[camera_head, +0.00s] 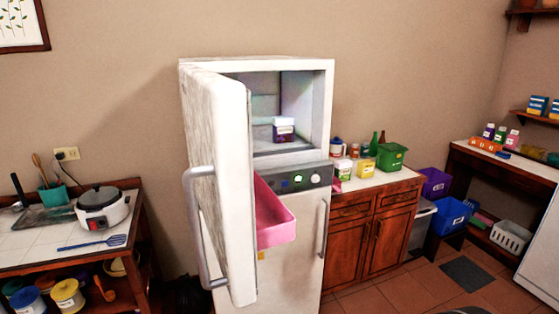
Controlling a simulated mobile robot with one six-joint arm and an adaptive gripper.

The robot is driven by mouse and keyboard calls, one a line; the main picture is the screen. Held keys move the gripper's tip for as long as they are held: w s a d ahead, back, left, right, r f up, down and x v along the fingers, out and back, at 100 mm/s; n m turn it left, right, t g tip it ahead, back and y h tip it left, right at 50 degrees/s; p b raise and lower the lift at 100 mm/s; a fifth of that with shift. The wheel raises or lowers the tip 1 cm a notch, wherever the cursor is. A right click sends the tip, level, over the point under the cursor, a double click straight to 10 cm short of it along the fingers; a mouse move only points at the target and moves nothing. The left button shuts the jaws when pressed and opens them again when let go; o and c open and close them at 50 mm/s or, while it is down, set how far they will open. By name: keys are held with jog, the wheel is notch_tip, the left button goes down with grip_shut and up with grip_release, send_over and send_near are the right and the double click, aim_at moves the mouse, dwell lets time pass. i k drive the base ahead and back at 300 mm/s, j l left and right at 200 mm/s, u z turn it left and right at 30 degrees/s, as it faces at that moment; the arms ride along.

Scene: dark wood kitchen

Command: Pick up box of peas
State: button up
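A small box (283,132), purple and dark with a white top, stands upright inside the open upper compartment of the white refrigerator (328,110). It sits on the compartment floor, right of its middle. Its label is too small to read, so I cannot tell whether it is the box of peas. The white door (222,170) stands open toward me and hides the left part of the opening. My gripper is not in view.
A pink bin (274,222) sits below the opening, beside the door. A counter with a rice cooker (102,207) is left. A cabinet (372,235) with jars and a green bin (391,156) is right. Tiled floor (408,292) shows at lower right.

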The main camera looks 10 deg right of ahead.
aim_at(342, 169)
jog(key=i+l+z, duration=0.8)
jog(key=i+l, duration=0.15)
jog(key=i+l+z, duration=0.4)
jog(key=i, duration=0.15)
jog(key=i+j+u, duration=0.1)
jog(key=i+u, duration=0.65)
jog(key=u, duration=0.15)
jog(key=i+l+u, duration=0.1)
jog(key=i+u, duration=0.35)
jog(key=i+l+u, duration=0.2)
jog(key=u, duration=0.25)
jog(key=i+l+u, duration=0.3)
jog(key=u, duration=0.15)
jog(key=i+l+u, duration=0.4)
jog(key=l, duration=0.1)
